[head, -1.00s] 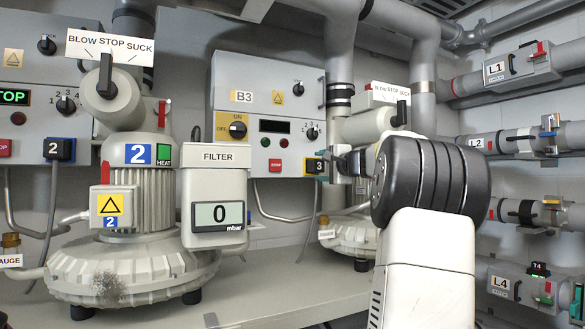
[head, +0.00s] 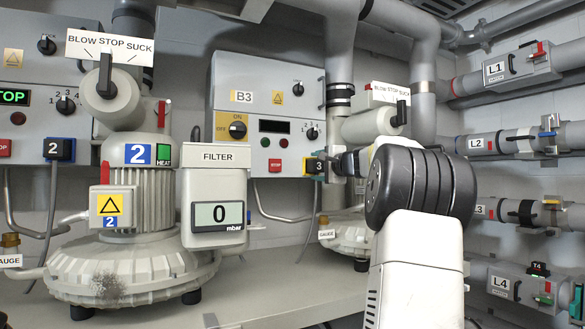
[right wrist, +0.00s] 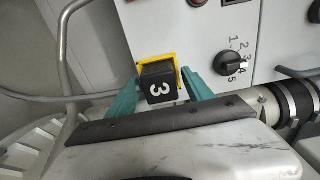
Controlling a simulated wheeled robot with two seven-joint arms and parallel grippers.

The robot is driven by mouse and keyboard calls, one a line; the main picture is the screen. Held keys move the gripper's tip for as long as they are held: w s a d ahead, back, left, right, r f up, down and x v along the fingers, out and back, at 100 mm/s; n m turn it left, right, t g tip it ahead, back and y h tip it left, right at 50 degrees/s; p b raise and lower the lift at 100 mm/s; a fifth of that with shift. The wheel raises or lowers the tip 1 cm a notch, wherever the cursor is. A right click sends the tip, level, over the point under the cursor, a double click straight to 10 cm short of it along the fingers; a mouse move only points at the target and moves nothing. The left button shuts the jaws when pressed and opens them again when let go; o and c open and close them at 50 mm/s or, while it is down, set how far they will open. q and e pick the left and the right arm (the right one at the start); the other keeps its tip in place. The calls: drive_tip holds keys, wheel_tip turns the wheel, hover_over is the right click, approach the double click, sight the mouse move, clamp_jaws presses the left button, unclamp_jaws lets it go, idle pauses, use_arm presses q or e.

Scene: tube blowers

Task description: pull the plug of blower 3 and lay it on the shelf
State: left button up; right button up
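The plug of blower 3 (head: 315,166) is a black block marked 3, seated in a yellow-framed socket at the lower right of the B3 panel. It also shows in the right wrist view (right wrist: 160,86). My right gripper (right wrist: 160,80) has its teal fingers on either side of the plug, tips near the yellow frame. Narrow gaps seem to remain, so it looks open around the plug; contact is not clear. In the head view my right wrist hides part of blower 3 (head: 350,236). The grey shelf (head: 285,288) runs under the blowers. My left gripper is not in view.
Blower 2 (head: 150,200) with its filter box (head: 213,170) stands left on the shelf. The B3 panel (head: 262,95) has a dial and a red stop button (head: 275,165) close to the plug. Labelled pipes (head: 500,140) line the right wall. The shelf front between the blowers is clear.

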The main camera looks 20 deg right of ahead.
sight(319, 166)
clamp_jaws()
idle(0.3)
drive_tip(key=shift+s+d, duration=0.2)
drive_tip(key=shift+s, duration=2.9)
drive_tip(key=s+d, duration=0.1)
drive_tip(key=s, duration=1.5)
drive_tip(key=shift+d, duration=0.15)
